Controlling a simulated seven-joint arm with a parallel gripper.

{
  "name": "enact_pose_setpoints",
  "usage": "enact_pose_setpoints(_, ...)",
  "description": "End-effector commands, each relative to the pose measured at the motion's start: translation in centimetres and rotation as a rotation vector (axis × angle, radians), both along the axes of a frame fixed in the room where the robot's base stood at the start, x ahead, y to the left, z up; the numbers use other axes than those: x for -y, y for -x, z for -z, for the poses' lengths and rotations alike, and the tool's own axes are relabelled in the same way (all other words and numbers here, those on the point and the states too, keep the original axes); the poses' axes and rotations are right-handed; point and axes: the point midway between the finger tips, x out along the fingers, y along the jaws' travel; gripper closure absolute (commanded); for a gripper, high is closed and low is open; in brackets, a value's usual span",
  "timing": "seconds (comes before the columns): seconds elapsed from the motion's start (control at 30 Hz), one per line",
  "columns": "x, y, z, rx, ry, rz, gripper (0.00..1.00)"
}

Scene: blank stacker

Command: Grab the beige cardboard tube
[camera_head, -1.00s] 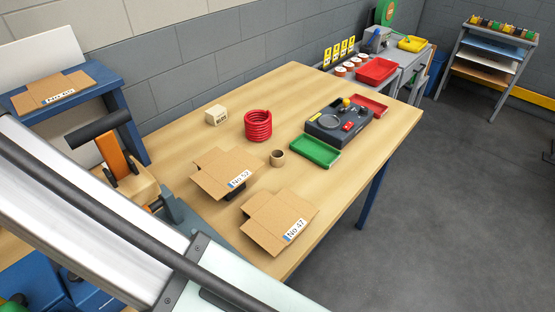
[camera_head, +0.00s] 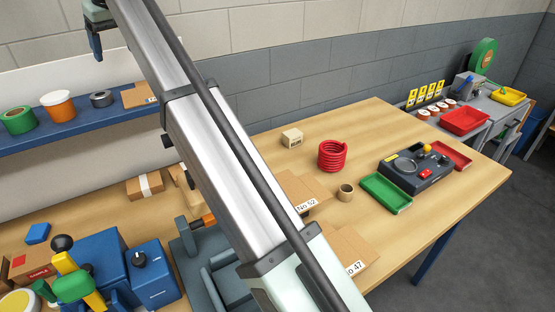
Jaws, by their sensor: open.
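The beige cardboard tube (camera_head: 346,192) is a short, open-ended ring standing on the wooden table, between the red coil and the cardboard boxes. It is in full view and nothing touches it visibly. My gripper (camera_head: 97,48) shows only in part at the top left edge, high in front of the wall above the blue shelf. It is open, with nothing seen in it, and is far from the tube. My arm crosses the picture from top to bottom and hides part of the table left of the tube.
Around the tube are a red coil (camera_head: 332,156), a green tray (camera_head: 386,194), a dark device (camera_head: 416,170) and cardboard box No.52 (camera_head: 296,188). A small beige block (camera_head: 292,138) stands behind. A blue shelf (camera_head: 75,130) holds rolls at left.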

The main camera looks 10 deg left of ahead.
Motion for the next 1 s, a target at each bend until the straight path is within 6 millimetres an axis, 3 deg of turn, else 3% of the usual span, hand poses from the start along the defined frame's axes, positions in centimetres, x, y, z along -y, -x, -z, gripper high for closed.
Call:
enact_pose_setpoints(0.03,2.0,-2.5,0.7,-0.003,0.004,0.036,0.23)
enact_pose_setpoints(0.2,8.2,-8.8,2.8,-0.016,0.017,0.138,0.23)
enact_pose_setpoints(0.5,21.1,-17.3,7.4,-0.039,0.040,0.315,0.23)
enact_pose_setpoints(0.73,32.4,-21.1,11.6,-0.062,0.060,0.455,0.23)
enact_pose_setpoints(1.0,45.2,-21.8,16.9,-0.099,0.096,0.587,0.23)
